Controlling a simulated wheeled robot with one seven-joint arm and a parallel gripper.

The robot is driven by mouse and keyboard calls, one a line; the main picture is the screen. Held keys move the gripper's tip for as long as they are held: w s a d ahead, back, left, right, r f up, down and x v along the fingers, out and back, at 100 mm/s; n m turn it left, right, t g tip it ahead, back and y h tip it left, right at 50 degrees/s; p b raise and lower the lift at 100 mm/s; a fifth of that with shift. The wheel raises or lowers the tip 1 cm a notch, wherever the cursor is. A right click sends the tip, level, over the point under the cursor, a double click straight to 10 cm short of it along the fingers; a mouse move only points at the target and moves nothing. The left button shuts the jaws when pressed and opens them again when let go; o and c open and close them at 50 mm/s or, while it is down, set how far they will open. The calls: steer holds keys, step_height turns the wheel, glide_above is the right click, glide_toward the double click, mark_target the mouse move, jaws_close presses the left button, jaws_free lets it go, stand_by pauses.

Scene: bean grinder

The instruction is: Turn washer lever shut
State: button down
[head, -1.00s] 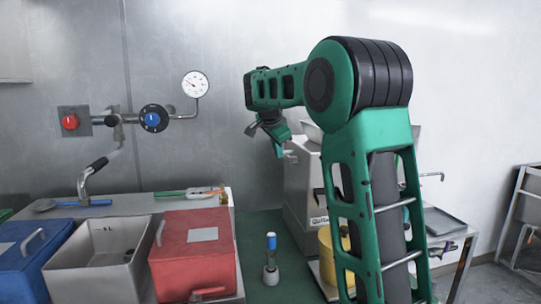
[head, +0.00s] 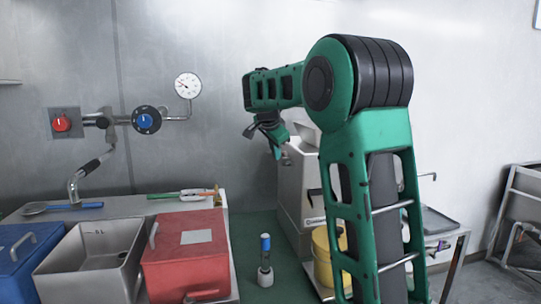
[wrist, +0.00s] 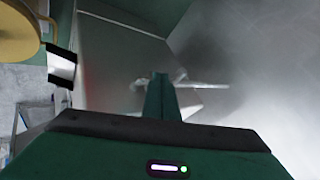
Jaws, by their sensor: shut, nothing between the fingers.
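I cannot tell for sure which part is the washer lever. A blue-tipped upright lever (head: 265,248) stands on a small pale base on the green surface, left of the grey machine (head: 300,185). On the back wall are a red knob (head: 61,123) and a blue-centred round knob (head: 146,121) on a pipe, with a black-gripped spout (head: 88,167) below. My gripper (head: 282,150) is shut and empty, pointing down in front of the wall, above and slightly right of the blue-tipped lever and apart from it. In the wrist view its green fingers (wrist: 161,98) show together.
A yellow container (head: 322,262) stands at the grey machine. A pressure gauge (head: 187,86) is on the wall. A metal rack (head: 510,230) is at the right.

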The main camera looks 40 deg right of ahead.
steer(key=s+a+f+v, duration=0.1)
steer(key=f+v, duration=0.1)
steer(key=v, duration=0.9)
steer(key=shift+s+a+r, duration=0.25)
steer(key=shift+s+a, duration=0.1)
steer(key=shift+a, duration=0.05)
steer(key=s+f+n+g+y, duration=0.1)
steer(key=s+f+n+g, duration=0.15)
steer(key=s+f, duration=0.65)
steer(key=s+f+n+g+y, duration=0.15)
steer(key=s+f+n, duration=0.35)
steer(key=s, duration=0.7)
steer(key=s+a+f+n+y, duration=0.2)
steer(key=s+a+f, duration=0.1)
steer(key=s+f, duration=0.4)
steer(key=s+a+f+n+g+y, duration=0.1)
steer(key=s+a+f+n, duration=0.1)
steer(key=s+a+f, duration=0.2)
steer(key=s+f, duration=0.3)
steer(key=s, duration=0.4)
steer(key=shift+a+f+y, duration=0.2)
steer(key=shift+a+y, duration=0.05)
steer(key=shift+y, duration=0.1)
steer(key=shift+d, duration=0.15)
